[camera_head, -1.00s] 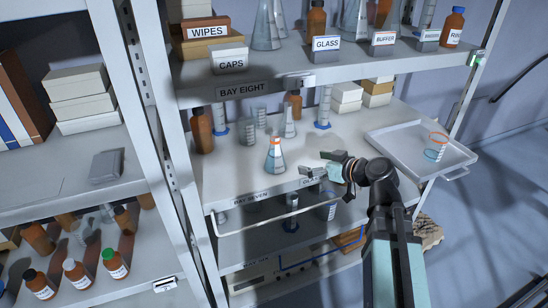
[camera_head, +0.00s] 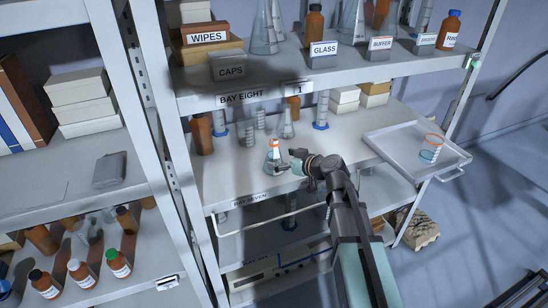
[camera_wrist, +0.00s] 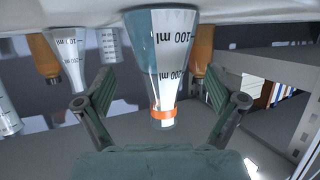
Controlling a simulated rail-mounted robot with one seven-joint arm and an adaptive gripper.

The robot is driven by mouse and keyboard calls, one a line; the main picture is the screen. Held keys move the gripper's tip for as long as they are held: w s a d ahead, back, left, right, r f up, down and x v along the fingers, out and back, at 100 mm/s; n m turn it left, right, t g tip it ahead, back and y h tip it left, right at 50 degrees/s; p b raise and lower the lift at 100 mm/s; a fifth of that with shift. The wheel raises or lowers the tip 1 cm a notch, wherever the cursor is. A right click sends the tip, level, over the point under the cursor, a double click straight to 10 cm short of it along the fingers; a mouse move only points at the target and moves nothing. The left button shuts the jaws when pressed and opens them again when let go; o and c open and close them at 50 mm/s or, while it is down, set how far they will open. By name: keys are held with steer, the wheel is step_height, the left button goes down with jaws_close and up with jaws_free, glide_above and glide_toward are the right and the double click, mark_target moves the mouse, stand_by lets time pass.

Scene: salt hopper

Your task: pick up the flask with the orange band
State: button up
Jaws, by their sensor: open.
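Gaps show on both sides of the neck, and nothing is gripped. Whether the fingers reach past the flask's body is hard to tell.
Behind the flask stand a brown bottle (camera_head: 202,135), a plain flask (camera_head: 286,124) and a cylinder (camera_head: 321,112). A tray (camera_head: 385,148) at right holds an orange-rimmed beaker (camera_head: 431,149). The upper shelf (camera_head: 222,98) overhangs the back. A rail (camera_head: 262,224) runs along the front.

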mark_target(279, 158)
steer(key=p+x, duration=0.1)
steer(key=x, duration=0.3)
steer(key=shift+r, duration=0.15)
steer(key=shift+s, duration=0.1)
steer(key=c, duration=1.5)
steer(key=shift+r, duration=0.1)
